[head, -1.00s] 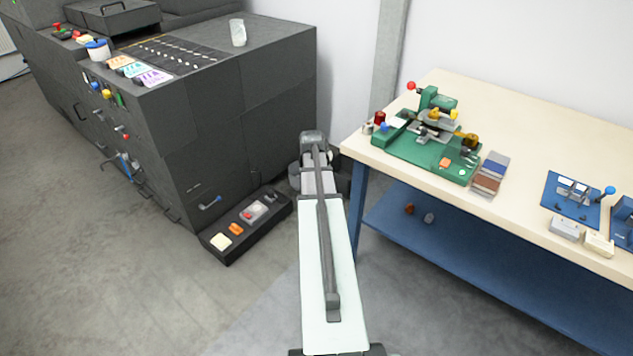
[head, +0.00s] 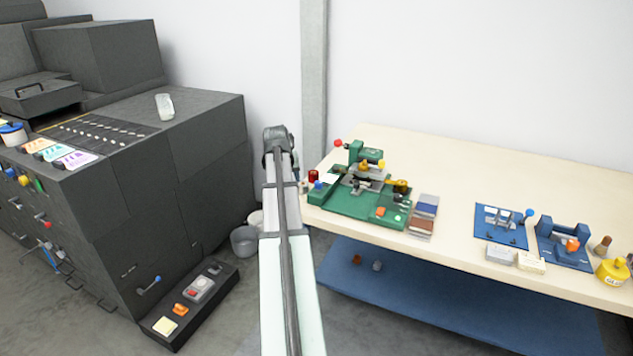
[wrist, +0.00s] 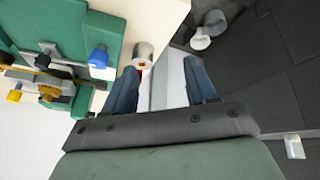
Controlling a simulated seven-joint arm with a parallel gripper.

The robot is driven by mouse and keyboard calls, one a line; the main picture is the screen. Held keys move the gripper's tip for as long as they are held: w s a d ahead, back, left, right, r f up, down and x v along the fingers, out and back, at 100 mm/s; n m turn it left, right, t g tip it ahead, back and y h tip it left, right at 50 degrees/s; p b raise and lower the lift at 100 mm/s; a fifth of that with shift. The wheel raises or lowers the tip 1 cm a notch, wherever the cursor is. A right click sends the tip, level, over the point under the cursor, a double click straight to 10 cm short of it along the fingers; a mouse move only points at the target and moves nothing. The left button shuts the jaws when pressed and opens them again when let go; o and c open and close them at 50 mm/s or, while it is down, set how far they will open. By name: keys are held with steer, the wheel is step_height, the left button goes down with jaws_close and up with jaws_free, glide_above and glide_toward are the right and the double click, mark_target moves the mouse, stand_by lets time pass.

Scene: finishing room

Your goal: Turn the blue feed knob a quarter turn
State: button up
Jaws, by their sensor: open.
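The green machine (head: 365,205) stands on the left end of the cream bench and carries a blue knob (head: 318,185) at its near left corner. That knob also shows in the wrist view (wrist: 97,57), left of the fingers and apart from them. Another small blue knob (head: 10,172) sits on the grey machine's front, among yellow and green ones. I cannot tell from labels which is the feed knob. My gripper (wrist: 162,85) is open and empty, its two dark blue fingers spread. In the head view my arm hides the fingers.
A small metal cylinder (wrist: 144,53) stands at the bench corner, near the left finger. Grey buckets (head: 244,240) stand on the floor between bench and grey machine (head: 205,190). Blue fixtures (head: 500,228) stand farther right on the bench (head: 460,185).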

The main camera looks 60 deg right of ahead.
mark_target(318, 182)
steer(key=s+d+r+m+g, duration=0.15)
steer(key=d+r+m, duration=0.3)
steer(key=r, duration=0.45)
steer(key=s+d+f+m, duration=0.1)
steer(key=s+f+m, duration=0.1)
steer(key=f, duration=0.2)
steer(key=s+d+f+m+g, duration=0.1)
steer(key=f+m, duration=0.2)
steer(key=f, duration=0.1)
steer(key=s+d+f+m+g+y, duration=0.1)
steer(key=s+f+m, duration=0.1)
steer(key=f, duration=0.3)
steer(key=shift+s+d+m, duration=0.35)
steer(key=shift+m, duration=0.2)
steer(key=c, duration=1.1)
steer(key=shift+o, duration=0.2)
